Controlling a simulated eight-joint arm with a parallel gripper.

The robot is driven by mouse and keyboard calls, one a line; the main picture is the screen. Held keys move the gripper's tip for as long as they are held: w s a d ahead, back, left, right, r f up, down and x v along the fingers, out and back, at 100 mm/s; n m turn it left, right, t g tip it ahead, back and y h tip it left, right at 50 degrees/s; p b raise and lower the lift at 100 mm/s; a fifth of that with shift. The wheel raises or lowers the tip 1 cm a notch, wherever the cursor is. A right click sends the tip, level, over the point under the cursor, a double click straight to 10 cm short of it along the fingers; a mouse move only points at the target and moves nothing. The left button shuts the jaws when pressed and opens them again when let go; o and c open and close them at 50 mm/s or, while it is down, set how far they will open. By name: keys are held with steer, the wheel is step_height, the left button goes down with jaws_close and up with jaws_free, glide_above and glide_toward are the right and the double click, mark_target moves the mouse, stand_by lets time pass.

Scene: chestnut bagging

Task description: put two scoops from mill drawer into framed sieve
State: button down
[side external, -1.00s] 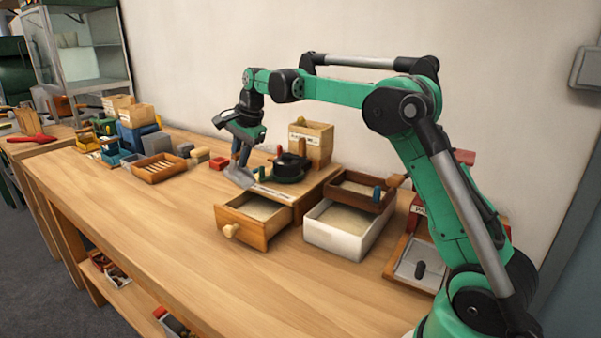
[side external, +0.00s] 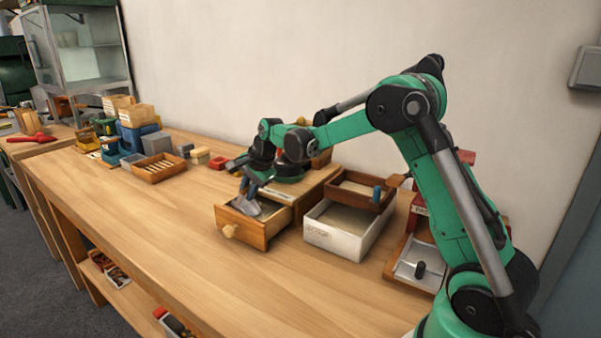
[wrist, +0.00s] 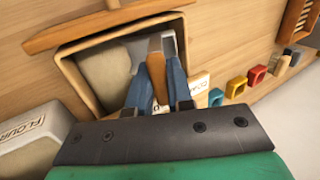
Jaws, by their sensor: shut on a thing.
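The mill drawer (side external: 282,227) is a wooden drawer with a round knob, pulled out from the mill's base and holding pale flour. It also shows in the wrist view (wrist: 76,84). My gripper (side external: 250,184) is shut on the scoop's wooden handle (wrist: 156,70), its blue fingers on either side. The grey metal scoop (side external: 246,206) is tilted down inside the drawer, at the flour; how deep it sits I cannot tell. The framed sieve (side external: 340,198), a dark wooden frame with a pale mesh, rests on a white flour box (side external: 331,241) to the right. The mill is mostly hidden behind my arm.
A slatted wooden tray (side external: 157,170) and several small coloured bins stand at the back left. A red device with a metal tray (side external: 413,266) stands right of the flour box. The front of the bench is clear.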

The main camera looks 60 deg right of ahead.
steer(key=shift+f+g, duration=0.3)
steer(key=shift+f, duration=0.25)
steer(key=shift+w+f+g, duration=0.15)
steer(key=shift+f+g, duration=0.1)
steer(key=shift+g, duration=0.35)
steer(key=shift+w+f+g, duration=0.15)
steer(key=shift+f+g, duration=0.05)
steer(key=shift+g, duration=0.4)
steer(key=shift+s+f+g, duration=0.2)
steer(key=shift+g, duration=0.4)
steer(key=shift+s+r+g, duration=0.15)
steer(key=shift+g, duration=0.15)
steer(key=shift+w+r, duration=0.15)
steer(key=shift+r, duration=1.95)
steer(key=shift+w+r, duration=0.15)
steer(key=shift+r, duration=1.9)
